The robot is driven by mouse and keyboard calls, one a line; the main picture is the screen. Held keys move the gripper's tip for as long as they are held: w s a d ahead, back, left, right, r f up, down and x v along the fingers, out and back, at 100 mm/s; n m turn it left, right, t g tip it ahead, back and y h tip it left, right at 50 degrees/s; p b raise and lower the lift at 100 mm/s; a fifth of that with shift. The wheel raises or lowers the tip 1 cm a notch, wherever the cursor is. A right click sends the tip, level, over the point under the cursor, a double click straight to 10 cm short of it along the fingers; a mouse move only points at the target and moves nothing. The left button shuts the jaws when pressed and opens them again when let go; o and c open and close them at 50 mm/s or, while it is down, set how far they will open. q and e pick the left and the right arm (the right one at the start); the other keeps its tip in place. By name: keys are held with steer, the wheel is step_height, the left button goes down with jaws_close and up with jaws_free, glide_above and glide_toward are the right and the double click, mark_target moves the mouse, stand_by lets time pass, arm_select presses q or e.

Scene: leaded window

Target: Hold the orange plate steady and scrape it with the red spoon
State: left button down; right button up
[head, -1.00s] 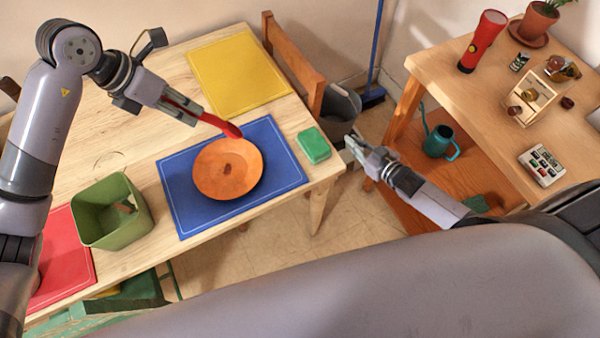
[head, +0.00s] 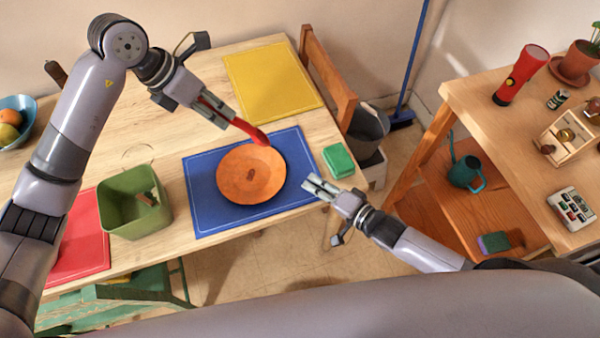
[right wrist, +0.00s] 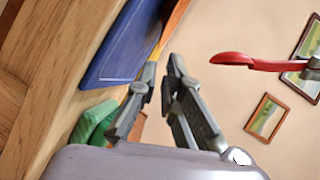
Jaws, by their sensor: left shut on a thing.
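The orange plate (head: 235,188) lies on the blue mat (head: 207,205), with a dark brown patch at its middle. My left gripper (head: 230,117) is shut on the red spoon (head: 256,134). The spoon's bowl end is over the plate's far edge; it also shows in the right wrist view (right wrist: 262,64), held in the air. My right gripper (head: 313,186) is open and empty at the mat's right edge, apart from the plate. In the right wrist view its fingers (right wrist: 168,82) are apart, with only a sliver of the plate (right wrist: 174,24) beyond.
A green block (head: 338,161) sits at the table's right end, near my right gripper. A green bin (head: 135,222) stands left of the mat beside a red mat (head: 82,248). A yellow mat (head: 270,80) lies behind. A second table (head: 480,100) stands at right.

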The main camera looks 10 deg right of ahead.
mark_target(289, 173)
steer(key=x, duration=1)
steer(key=shift+w, duration=0.15)
steer(key=shift+c, duration=0.3)
jaws_close()
stand_by(0.7)
